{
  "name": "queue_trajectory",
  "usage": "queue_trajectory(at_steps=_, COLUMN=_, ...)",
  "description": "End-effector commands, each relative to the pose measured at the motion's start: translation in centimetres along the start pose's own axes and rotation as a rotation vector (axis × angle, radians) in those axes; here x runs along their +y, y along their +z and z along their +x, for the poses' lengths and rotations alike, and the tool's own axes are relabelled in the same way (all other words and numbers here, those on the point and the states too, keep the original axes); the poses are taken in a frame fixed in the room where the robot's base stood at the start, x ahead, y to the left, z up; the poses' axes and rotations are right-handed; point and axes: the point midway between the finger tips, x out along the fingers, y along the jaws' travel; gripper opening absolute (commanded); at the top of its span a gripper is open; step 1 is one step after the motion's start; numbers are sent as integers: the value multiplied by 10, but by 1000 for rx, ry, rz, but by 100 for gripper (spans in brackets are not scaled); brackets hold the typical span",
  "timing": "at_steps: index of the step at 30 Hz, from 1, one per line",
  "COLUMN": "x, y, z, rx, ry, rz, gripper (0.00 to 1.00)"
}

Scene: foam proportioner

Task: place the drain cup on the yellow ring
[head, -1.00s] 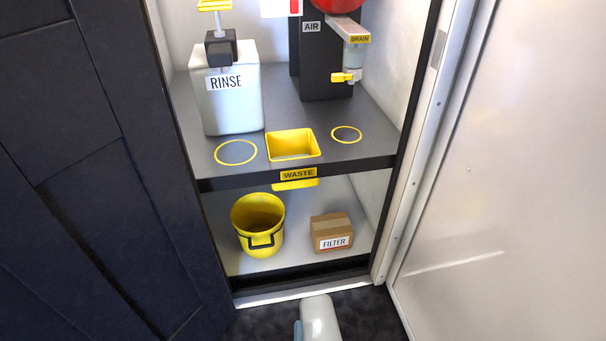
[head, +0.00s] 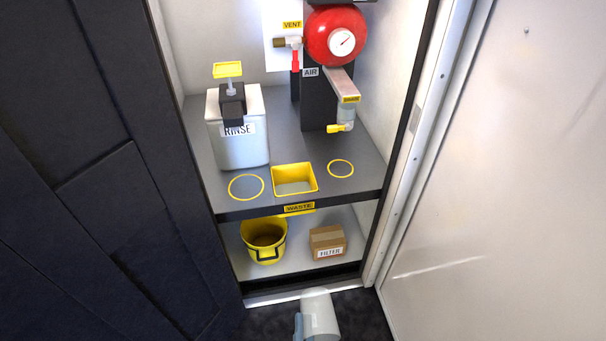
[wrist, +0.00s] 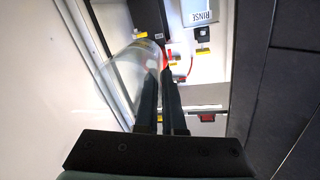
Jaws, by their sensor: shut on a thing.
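The drain cup (wrist: 122,80) looks like a clear, see-through cup in the wrist view. My gripper (wrist: 160,78) is shut on its side, with the two dark fingers close together. Two flat yellow rings are on the grey shelf: one (head: 341,169) at the right, in front of the drain outlet, and a larger one (head: 246,187) at the left, in front of the rinse bottle. Both rings are empty.
The yellow-rimmed waste opening (head: 294,180) lies between the rings. The rinse bottle (head: 238,145) stands at the left; the drain outlet (head: 345,115) with its yellow tap hangs at the right. Below are a yellow bucket (head: 264,241) and filter box (head: 327,243). An open door (head: 490,170) flanks the right.

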Motion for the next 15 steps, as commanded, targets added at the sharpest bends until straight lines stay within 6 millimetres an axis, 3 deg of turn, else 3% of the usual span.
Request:
queue_trajectory(at_steps=1, x=-7, y=-23, z=0, rx=1, ry=0, rz=0, gripper=0)
queue_trajectory(at_steps=6, x=-17, y=-50, z=-3, rx=1, ry=-1, rz=0, gripper=0)
queue_trajectory(at_steps=15, x=-25, y=-74, z=-6, rx=1, ry=-2, rz=1, gripper=0)
